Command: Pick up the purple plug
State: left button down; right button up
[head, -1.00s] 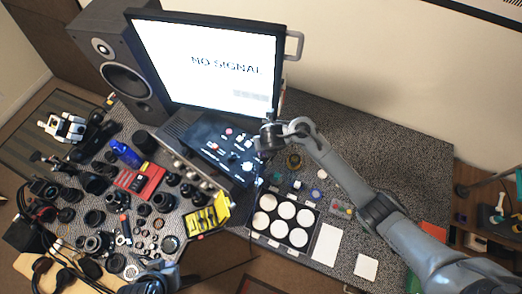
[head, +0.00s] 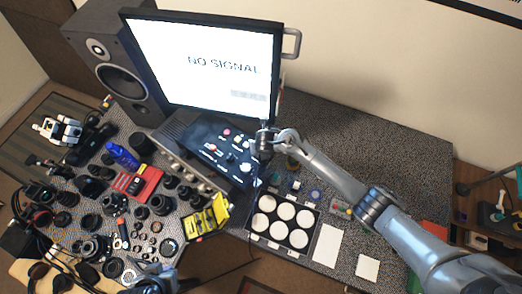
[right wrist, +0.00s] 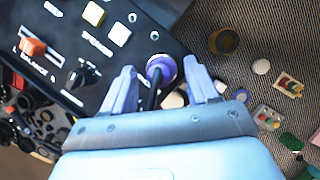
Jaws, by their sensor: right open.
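The purple plug (right wrist: 161,68) shows in the right wrist view at the edge of the black control panel (right wrist: 95,50), with a dark cable running from it towards my gripper. My right gripper (right wrist: 160,82) is open, with one finger on each side of the plug; I cannot tell whether they touch it. In the head view my right gripper (head: 264,150) is over the right end of the panel (head: 222,150), and the plug cannot be made out there. My left gripper (head: 150,277) is partly visible at the bottom edge, its jaws unclear.
A monitor (head: 205,70) stands behind the panel. A tray with white round pads (head: 265,220) lies in front. Several lens parts crowd the table's left side, near a yellow holder (head: 207,217). The patterned table top at the right (head: 380,150) is mostly clear.

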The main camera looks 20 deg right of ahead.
grip_shut()
dwell(0.3)
jog(key=shift+r, duration=0.1)
